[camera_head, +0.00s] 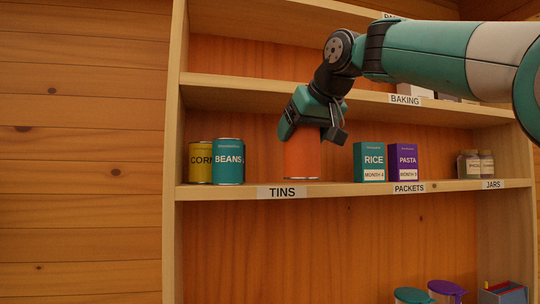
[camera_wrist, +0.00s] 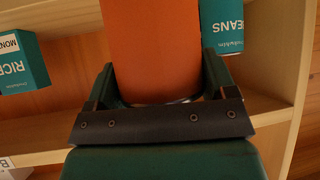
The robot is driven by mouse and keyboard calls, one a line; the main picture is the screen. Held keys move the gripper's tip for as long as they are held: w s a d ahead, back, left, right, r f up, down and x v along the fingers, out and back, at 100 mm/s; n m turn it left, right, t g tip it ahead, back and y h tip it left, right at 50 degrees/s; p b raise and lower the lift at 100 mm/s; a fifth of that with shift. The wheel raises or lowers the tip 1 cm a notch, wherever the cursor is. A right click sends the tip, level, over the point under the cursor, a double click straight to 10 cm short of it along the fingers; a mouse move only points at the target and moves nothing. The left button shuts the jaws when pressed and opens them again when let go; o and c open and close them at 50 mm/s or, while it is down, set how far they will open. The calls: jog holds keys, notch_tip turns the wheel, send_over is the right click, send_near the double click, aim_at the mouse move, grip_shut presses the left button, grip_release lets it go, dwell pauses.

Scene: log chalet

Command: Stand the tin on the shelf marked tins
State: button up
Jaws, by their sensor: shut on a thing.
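An orange tin (camera_head: 301,157) is upright in my gripper (camera_head: 312,132) at the shelf (camera_head: 340,188) marked with the TINS label (camera_head: 282,192). Its base is at or just above the board, behind that label; I cannot tell whether it touches. In the wrist view the orange tin (camera_wrist: 152,50) fills the space between the fingers of my gripper (camera_wrist: 160,85), which is shut on it. A yellow CORN tin (camera_head: 200,162) and a teal BEANS tin (camera_head: 228,161) stand to its left. The BEANS tin also shows in the wrist view (camera_wrist: 222,28).
A teal RICE box (camera_head: 370,162) and a purple PASTA box (camera_head: 403,162) stand to the right, by the PACKETS label (camera_head: 409,188). Small jars (camera_head: 475,164) stand farther right. Lidded containers (camera_head: 430,293) are below.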

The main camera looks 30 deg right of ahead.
jog(key=w+p, duration=0.1)
jog(key=w, duration=0.3)
jog(key=w+f+p, duration=0.1)
jog(key=w+p, duration=0.1)
jog(key=w, duration=0.2)
jog(key=w+d+p, duration=0.1)
jog(key=w+p, duration=0.1)
jog(key=w, duration=0.3)
jog(key=shift+f, duration=0.2)
jog(key=shift+s, duration=0.1)
